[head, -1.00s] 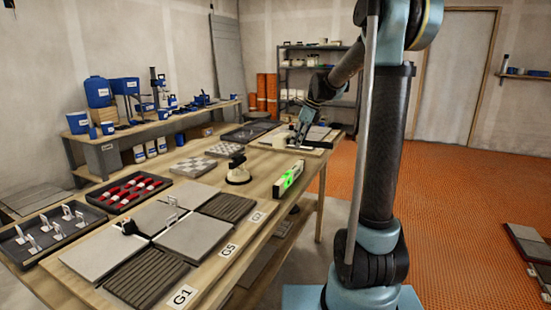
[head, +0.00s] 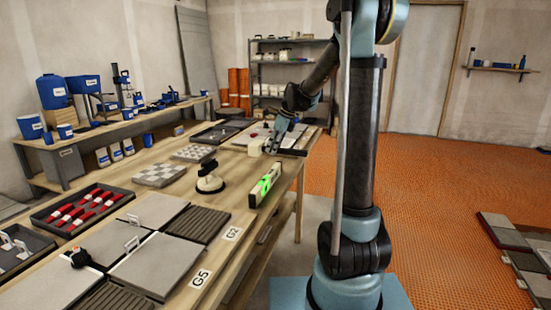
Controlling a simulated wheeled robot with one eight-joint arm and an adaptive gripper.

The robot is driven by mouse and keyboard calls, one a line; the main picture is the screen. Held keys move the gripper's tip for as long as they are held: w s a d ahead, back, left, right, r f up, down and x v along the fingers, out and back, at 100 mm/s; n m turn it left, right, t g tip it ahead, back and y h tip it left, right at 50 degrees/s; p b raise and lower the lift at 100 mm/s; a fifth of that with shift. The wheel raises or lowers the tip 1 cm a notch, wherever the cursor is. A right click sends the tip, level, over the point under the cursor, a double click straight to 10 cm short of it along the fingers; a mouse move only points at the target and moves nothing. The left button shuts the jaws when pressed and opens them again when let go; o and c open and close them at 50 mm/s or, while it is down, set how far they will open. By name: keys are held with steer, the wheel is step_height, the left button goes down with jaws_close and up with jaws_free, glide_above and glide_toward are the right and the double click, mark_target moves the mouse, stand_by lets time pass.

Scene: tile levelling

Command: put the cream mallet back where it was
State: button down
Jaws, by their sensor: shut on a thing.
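The cream mallet (head: 255,147) is at the far end of the long wooden table, seen as a small cream block just left of my gripper. My gripper (head: 270,147) is shut on the mallet; its handle is mostly hidden by the fingers at this distance. I cannot tell whether the mallet touches the table or hangs just above it.
Right behind my gripper is a tray with grey pieces (head: 292,140). A dark tray (head: 213,135) lies to the left. A suction cup (head: 209,180) and a green-lit level (head: 265,184) stand nearer. Grey tiles (head: 150,260) cover the near table.

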steer(key=shift+a+f, duration=0.1)
steer(key=shift+f, duration=1.9)
steer(key=c, duration=1.5)
jaws_free()
